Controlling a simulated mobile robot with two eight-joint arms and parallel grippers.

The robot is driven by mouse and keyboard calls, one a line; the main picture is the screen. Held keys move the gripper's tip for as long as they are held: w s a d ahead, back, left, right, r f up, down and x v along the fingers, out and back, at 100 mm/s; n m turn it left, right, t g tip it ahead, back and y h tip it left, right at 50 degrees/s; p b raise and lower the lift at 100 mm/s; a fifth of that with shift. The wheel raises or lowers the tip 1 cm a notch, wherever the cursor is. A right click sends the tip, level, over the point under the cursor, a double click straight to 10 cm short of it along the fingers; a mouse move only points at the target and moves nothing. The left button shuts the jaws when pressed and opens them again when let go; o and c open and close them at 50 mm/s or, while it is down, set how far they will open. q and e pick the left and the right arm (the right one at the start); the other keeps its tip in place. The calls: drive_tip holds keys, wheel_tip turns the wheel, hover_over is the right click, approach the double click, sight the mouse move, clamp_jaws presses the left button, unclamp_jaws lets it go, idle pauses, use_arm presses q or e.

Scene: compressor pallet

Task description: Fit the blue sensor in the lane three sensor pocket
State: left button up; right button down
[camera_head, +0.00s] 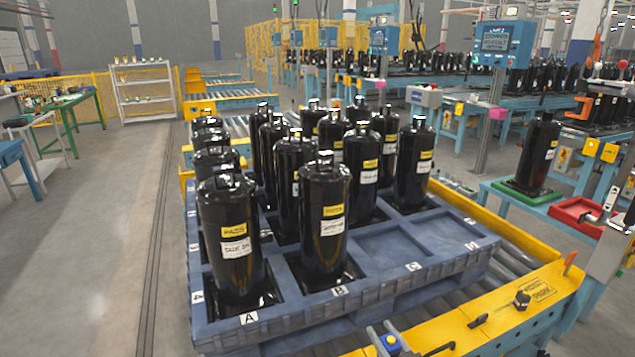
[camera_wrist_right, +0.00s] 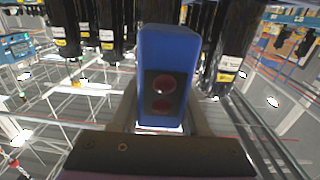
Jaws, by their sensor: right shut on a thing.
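My right gripper (camera_head: 388,338) shows at the bottom edge of the head view, in front of the pallet's near side. It is shut on the blue sensor (camera_head: 391,343), which is small and partly cut off there. In the right wrist view the blue sensor (camera_wrist_right: 182,48) is a blue upright block with a dark face and two round red spots, between the fingers (camera_wrist_right: 160,115). No pocket marked as lane three can be made out in either view. My left gripper is not in view.
Several black compressors (camera_head: 325,205) stand on the blue-grey pallet (camera_head: 400,268), which has empty bays at its right. The pallet rests on a roller conveyor with a yellow rail (camera_head: 530,300). A red tray (camera_head: 577,215) and a lone compressor (camera_head: 538,155) stand at the right.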

wheel_tip(320, 180, up, 9)
drive_tip(key=w+p, duration=0.1)
drive_tip(key=p, duration=0.6)
use_arm(q)
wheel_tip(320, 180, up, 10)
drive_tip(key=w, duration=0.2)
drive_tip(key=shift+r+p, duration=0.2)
drive_tip(key=shift+p, duration=0.15)
use_arm(e)
drive_tip(key=a, duration=1)
drive_tip(key=shift+a, duration=0.3)
drive_tip(key=shift+r+y, duration=0.1)
drive_tip(key=shift+y, duration=0.3)
